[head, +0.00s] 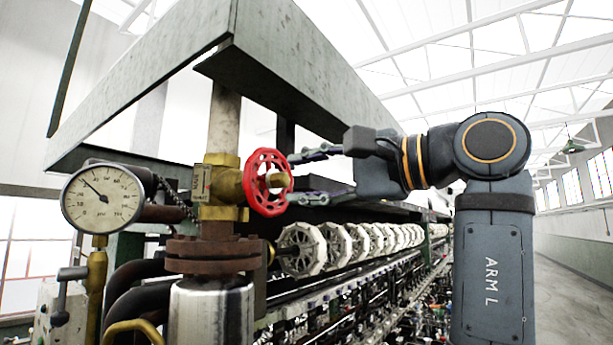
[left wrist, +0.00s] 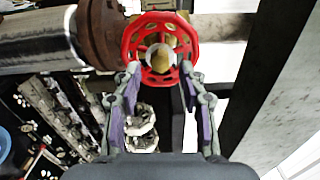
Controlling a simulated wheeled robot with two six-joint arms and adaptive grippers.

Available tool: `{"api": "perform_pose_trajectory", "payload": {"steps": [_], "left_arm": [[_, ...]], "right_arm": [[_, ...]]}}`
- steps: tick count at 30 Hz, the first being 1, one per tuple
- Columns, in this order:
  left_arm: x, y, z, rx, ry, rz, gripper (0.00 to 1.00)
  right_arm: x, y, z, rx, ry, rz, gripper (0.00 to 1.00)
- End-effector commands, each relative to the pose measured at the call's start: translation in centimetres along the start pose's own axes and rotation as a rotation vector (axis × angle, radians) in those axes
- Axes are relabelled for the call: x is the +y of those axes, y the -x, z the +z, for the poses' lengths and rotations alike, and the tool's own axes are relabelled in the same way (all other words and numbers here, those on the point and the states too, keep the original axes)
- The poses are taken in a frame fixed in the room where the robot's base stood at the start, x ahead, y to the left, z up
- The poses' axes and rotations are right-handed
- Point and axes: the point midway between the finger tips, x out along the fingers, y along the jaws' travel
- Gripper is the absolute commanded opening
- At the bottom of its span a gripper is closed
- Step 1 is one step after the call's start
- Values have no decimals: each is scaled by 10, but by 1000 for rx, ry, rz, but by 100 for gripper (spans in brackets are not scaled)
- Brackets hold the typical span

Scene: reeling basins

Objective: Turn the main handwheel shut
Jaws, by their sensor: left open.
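The main handwheel (head: 268,182) is a red spoked wheel on a brass valve (head: 226,184) in a vertical pipe. In the left wrist view the handwheel (left wrist: 160,48) faces me, with its brass hub in the middle. My left gripper (head: 291,178) comes from the right in the head view, its fingers spread, one near the upper and one near the lower part of the rim. In the left wrist view the fingertips (left wrist: 160,72) lie at both sides of the lower rim. I cannot tell whether they touch it. My right gripper is not in view.
A round pressure gauge (head: 103,198) stands left of the valve, its needle toward the upper left. A steel beam (head: 285,55) hangs above. A rusty flange (head: 213,254) and shiny pipe (head: 211,312) are below. White reels (head: 303,248) line the machine behind.

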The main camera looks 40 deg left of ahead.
Motion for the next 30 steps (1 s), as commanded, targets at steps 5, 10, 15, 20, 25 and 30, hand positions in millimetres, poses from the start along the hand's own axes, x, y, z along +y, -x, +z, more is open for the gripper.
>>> {"api": "perform_pose_trajectory", "payload": {"steps": [5, 10, 15, 20, 25, 30], "left_arm": [[0, 0, 0, 0, 314, 0, 42], [0, 0, 0, 0, 624, 0, 42], [0, 0, 0, 0, 933, 0, 42], [0, 0, 0, 0, 1224, 0, 42], [0, 0, 0, 0, 1505, 0, 42], [0, 0, 0, 0, 1616, 0, 42]], "right_arm": [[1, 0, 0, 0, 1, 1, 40], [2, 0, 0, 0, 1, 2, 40], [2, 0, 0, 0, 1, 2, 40], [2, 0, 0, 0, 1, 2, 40], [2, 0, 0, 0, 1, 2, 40], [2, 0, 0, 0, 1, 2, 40]]}}
